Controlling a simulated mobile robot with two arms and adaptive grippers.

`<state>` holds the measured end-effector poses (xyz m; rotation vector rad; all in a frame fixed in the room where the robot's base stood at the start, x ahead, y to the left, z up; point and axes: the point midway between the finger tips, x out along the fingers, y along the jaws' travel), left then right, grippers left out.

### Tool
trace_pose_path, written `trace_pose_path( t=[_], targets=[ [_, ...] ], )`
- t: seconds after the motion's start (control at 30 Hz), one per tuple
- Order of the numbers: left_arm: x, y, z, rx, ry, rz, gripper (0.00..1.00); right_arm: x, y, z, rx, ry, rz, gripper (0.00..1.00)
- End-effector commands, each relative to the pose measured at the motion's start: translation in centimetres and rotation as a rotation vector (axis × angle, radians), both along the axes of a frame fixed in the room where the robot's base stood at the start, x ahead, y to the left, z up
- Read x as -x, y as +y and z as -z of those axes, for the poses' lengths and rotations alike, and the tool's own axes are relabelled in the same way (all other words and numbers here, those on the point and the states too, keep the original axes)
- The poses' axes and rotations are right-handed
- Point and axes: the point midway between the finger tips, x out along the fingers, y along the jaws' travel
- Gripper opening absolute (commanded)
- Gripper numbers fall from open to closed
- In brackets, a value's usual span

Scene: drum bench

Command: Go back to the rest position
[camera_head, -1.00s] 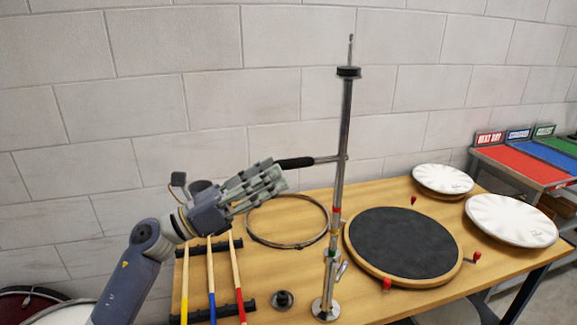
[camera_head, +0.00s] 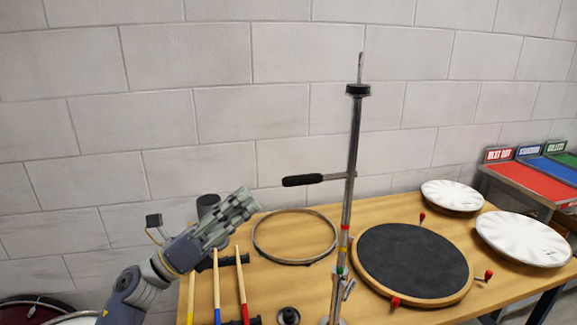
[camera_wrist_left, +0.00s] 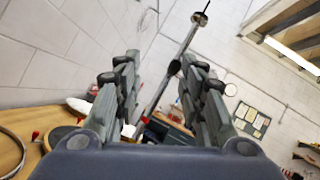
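My left gripper (camera_head: 236,212) is raised over the left part of the bench, left of the metal stand (camera_head: 352,160). In the left wrist view its two fingers (camera_wrist_left: 160,90) are spread apart with nothing between them, so it is open and empty. The stand's side arm with a black grip (camera_head: 303,181) points left, apart from my gripper. The stand also shows beyond the fingers in the left wrist view (camera_wrist_left: 187,40). My right gripper is in neither view.
The wooden bench (camera_head: 385,205) holds a hoop (camera_head: 294,237), a black practice pad (camera_head: 412,261), two white drumheads (camera_head: 453,195) (camera_head: 523,239) and several drumsticks (camera_head: 217,285) on a black rack. Coloured trays (camera_head: 530,178) stand at right.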

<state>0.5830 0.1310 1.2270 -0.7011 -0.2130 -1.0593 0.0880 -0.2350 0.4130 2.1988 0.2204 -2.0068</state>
Motion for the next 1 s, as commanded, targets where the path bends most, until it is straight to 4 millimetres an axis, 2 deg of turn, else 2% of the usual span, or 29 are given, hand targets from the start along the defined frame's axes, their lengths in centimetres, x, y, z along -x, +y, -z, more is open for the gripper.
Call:
trace_pose_path(
  t=[0.17,0.27,0.37,0.47,0.57,0.67,0.8,0.9,1.0],
  targets=[
    [-1.2,3.4,2.6,0.371,0.319,-0.106,0.37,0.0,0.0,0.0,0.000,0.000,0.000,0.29],
    [-1.5,5.7,5.4,0.582,0.507,-0.170,0.37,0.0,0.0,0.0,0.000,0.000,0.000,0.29],
    [-1.2,7.9,9.2,0.789,0.698,-0.240,0.37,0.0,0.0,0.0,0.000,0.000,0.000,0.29],
    [0.0,9.7,13.9,0.995,0.892,-0.318,0.37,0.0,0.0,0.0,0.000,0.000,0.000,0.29],
    [2.2,11.0,18.9,1.195,1.083,-0.407,0.37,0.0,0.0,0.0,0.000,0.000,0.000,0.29],
    [5.5,11.6,24.2,1.386,1.273,-0.512,0.37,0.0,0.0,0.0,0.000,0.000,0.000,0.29],
    [11.8,11.3,30.8,1.632,1.524,-0.687,0.37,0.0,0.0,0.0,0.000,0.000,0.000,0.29],
    [16.4,10.6,34.1,1.762,1.663,-0.812,0.37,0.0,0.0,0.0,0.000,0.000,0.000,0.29],
    [20.6,9.8,36.2,1.859,1.772,-0.929,0.37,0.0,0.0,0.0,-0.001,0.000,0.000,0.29]
  ],
)
